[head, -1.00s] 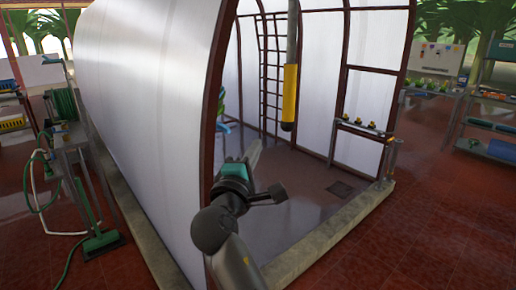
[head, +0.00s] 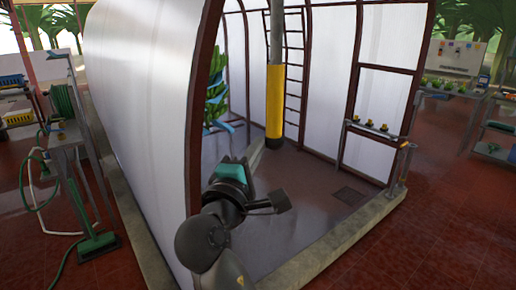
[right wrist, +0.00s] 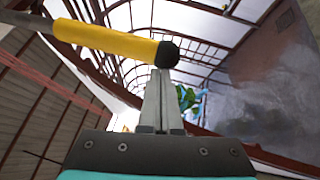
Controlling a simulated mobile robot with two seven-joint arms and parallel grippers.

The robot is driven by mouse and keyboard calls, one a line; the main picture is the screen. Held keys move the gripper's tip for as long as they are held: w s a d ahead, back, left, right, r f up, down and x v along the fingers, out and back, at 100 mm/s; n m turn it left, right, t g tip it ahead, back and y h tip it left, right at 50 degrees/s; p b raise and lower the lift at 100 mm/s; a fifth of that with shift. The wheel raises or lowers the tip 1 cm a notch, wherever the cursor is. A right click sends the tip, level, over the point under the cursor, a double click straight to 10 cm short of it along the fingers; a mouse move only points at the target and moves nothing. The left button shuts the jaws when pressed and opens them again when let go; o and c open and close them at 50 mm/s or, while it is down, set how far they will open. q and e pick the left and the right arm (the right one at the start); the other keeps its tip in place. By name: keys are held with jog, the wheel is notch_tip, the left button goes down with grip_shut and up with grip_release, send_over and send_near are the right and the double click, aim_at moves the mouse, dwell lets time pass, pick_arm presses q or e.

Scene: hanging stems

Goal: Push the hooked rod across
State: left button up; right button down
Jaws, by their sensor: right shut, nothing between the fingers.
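The hooked rod is a grey pole with a yellow sleeve (head: 274,100) and a black lower end, hanging near upright inside the arched tunnel. Its top and any hook are out of the head view. In the right wrist view the yellow sleeve (right wrist: 105,38) runs across the upper left, its black end just beyond the fingertips. My right gripper (head: 258,151) is shut and empty, its tips close to the rod's lower end; I cannot tell whether they touch. The shut fingers also show in the right wrist view (right wrist: 161,78). My left gripper is not in view.
A green hanging bunch with blue pieces (head: 216,98) is behind the rod, to its left. The tunnel's white wall (head: 140,110) and brown arch stand left of my arm. A low rail with small pots (head: 371,128) is at right.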

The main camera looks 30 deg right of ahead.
jog(key=shift+s, duration=0.15)
jog(key=w+d+p, duration=0.1)
jog(key=d+p, duration=0.3)
jog(key=d, duration=0.9)
jog(key=shift+d+r, duration=0.15)
jog(key=shift+d, duration=0.05)
